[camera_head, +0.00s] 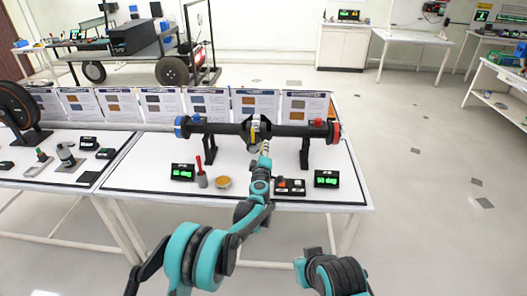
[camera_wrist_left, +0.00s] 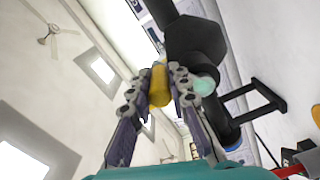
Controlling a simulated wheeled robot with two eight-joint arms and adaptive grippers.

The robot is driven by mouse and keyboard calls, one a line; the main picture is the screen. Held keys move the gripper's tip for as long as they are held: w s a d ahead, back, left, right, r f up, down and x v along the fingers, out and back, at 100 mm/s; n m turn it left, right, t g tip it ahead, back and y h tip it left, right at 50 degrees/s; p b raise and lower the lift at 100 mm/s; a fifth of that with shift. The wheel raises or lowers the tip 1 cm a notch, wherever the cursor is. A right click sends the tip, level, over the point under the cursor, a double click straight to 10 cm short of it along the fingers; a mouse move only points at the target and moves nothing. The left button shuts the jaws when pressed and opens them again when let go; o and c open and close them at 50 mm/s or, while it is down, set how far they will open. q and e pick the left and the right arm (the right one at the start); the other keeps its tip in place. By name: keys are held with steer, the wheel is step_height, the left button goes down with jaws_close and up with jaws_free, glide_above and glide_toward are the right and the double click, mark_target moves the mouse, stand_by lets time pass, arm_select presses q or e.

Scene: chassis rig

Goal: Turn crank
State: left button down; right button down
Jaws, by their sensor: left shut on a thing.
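The crank is a yellow handle on a dark hub (camera_head: 254,131) in the middle of a black horizontal shaft (camera_head: 222,128), which rests on two black stands. The shaft has a blue end at left and a red end at right. My left gripper (camera_head: 260,147) reaches up to the hub from the front. In the left wrist view, my left gripper (camera_wrist_left: 158,90) is shut on the yellow handle (camera_wrist_left: 158,80), with one finger on each side. The hub (camera_wrist_left: 195,40) is just beyond the handle. My right arm shows at the bottom right, but its gripper is not in view.
The white table (camera_head: 125,175) bears two green-lit displays (camera_head: 182,172) (camera_head: 326,178), a red-handled tool (camera_head: 201,172), a small round dish (camera_head: 223,183) and a small black box (camera_head: 290,186). Several info cards (camera_head: 255,104) stand along the back.

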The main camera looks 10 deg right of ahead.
arm_select(q)
steer(key=shift+s+d+f+m, duration=0.1)
steer(key=shift+d+f+m, duration=0.15)
steer(key=shift+m, duration=0.25)
steer(key=c, duration=1.4)
jaws_free()
steer(key=shift+a, duration=0.1)
steer(key=v, duration=1.2)
steer(key=shift+r, duration=0.1)
